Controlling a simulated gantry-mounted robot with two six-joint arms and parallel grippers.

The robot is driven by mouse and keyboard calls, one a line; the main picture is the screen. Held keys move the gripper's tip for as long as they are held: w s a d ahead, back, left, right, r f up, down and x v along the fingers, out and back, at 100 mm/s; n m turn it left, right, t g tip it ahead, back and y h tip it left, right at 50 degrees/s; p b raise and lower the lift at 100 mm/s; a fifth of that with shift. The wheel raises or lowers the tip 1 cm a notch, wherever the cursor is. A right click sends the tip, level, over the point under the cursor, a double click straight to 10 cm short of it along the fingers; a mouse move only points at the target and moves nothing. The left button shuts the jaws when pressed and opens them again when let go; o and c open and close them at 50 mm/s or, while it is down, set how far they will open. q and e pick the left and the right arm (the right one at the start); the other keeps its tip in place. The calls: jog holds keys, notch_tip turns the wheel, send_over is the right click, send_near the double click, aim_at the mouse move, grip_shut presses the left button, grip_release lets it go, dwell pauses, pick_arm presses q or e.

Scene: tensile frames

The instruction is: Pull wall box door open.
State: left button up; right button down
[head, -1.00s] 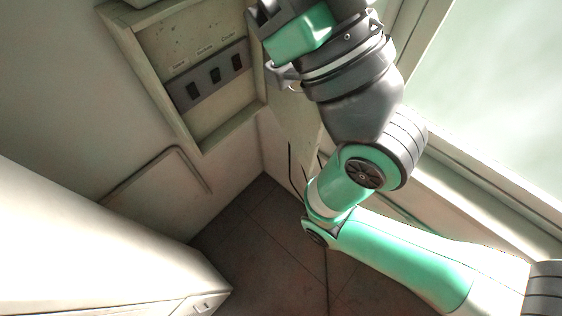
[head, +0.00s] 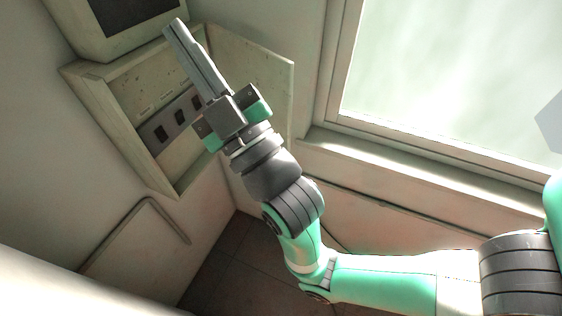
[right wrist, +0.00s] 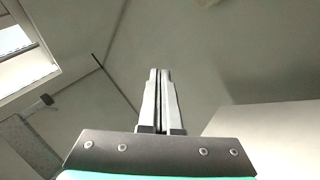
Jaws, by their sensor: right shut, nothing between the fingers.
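The wall box (head: 88,78) is a pale, worn frame on the wall in the head view. Its front is uncovered, and a grey strip with dark switches (head: 176,120) shows inside. Its door (head: 262,72) stands swung open on the box's right side, angled away from the opening. My right gripper (head: 172,26) is across the front of the box in the picture, pointing up-left. It hides part of the box and the door's lower left. Its fingers are together and empty, as the right wrist view also shows (right wrist: 160,73). My left gripper is not in view.
A pale box with a dark screen (head: 125,12) sits above the wall box. A window (head: 450,80) with a sill is on the right. A bent pipe (head: 145,205) runs along the wall below. A pale surface (head: 60,275) fills the lower left.

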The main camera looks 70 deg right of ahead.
jog(key=d+f+n+g+h+b, duration=0.1)
jog(key=d+f+n+g, duration=0.15)
jog(key=f, duration=0.65)
jog(key=d+f+n+g+h+b, duration=0.15)
jog(key=d+f, duration=0.25)
jog(key=f, duration=0.5)
jog(key=s+d+f+n+g+b, duration=0.1)
jog(key=s+d+f+g, duration=0.15)
jog(key=f, duration=0.55)
jog(key=s+d+f+n+g, duration=0.15)
jog(key=s+f, duration=0.25)
jog(key=f, duration=0.4)
jog(key=s+d+f+n+g+b, duration=0.1)
jog(key=s+f+g, duration=0.15)
jog(key=f, duration=0.55)
jog(key=w+d+p, duration=0.3)
jog(key=w+d, duration=0.3)
jog(key=d, duration=0.3)
jog(key=shift+d+r+p, duration=0.3)
jog(key=shift+d+p, duration=0.05)
jog(key=shift+p, duration=0.05)
jog(key=shift+t, duration=0.25)
